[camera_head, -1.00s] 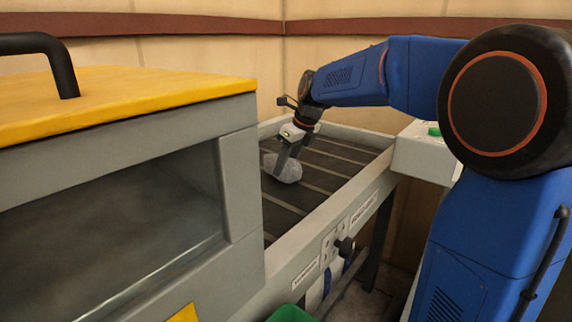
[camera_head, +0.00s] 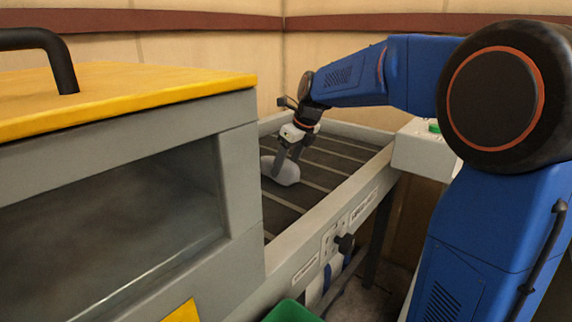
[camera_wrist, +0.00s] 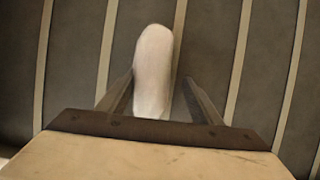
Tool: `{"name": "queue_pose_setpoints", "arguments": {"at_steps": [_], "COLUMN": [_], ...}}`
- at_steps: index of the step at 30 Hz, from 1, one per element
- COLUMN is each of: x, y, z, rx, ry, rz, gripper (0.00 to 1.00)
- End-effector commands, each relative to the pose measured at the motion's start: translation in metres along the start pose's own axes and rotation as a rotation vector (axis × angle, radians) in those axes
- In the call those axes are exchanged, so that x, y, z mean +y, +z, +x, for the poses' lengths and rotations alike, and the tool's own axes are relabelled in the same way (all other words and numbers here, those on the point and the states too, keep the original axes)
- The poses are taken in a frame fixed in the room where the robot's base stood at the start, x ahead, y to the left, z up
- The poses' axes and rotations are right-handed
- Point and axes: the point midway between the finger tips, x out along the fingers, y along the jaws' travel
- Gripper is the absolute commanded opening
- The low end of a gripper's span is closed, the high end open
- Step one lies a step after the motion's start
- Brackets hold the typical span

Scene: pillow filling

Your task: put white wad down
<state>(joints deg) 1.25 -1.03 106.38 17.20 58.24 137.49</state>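The white wad (camera_head: 287,174), greyish white and oblong, rests on the dark slatted conveyor belt (camera_head: 330,161), near the grey machine. My gripper (camera_head: 288,158) points down over it. In the wrist view the wad (camera_wrist: 153,62) lies lengthwise between the two fingers of my gripper (camera_wrist: 158,78). The fingers are spread, with a clear gap beside the right finger; the left finger is very close to the wad, and I cannot tell whether it touches. The wad's near end is hidden by the gripper body.
The grey machine (camera_head: 237,190) with a yellow top (camera_head: 130,97) and a window stands at left beside the belt. The conveyor's side rail (camera_head: 330,228) carries labels and a black knob (camera_head: 345,244). A box with a green button (camera_head: 434,128) is at right. A green object (camera_head: 290,311) shows below.

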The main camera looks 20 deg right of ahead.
Motion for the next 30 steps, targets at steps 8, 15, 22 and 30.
{"name": "queue_pose_setpoints", "arguments": {"at_steps": [8,15,22,30], "x": [0.000,0.000,0.000,0.000], "y": [0.005,0.005,0.005,0.005], "z": [-0.023,-0.071,-0.110,-0.130], "rx": [-0.003,-0.002,-0.002,0.000], "ry": [-0.002,-0.003,-0.002,0.000], "rz": [0.000,0.000,0.000,0.000], "gripper": [0.58,0.58,0.58,0.58]}}
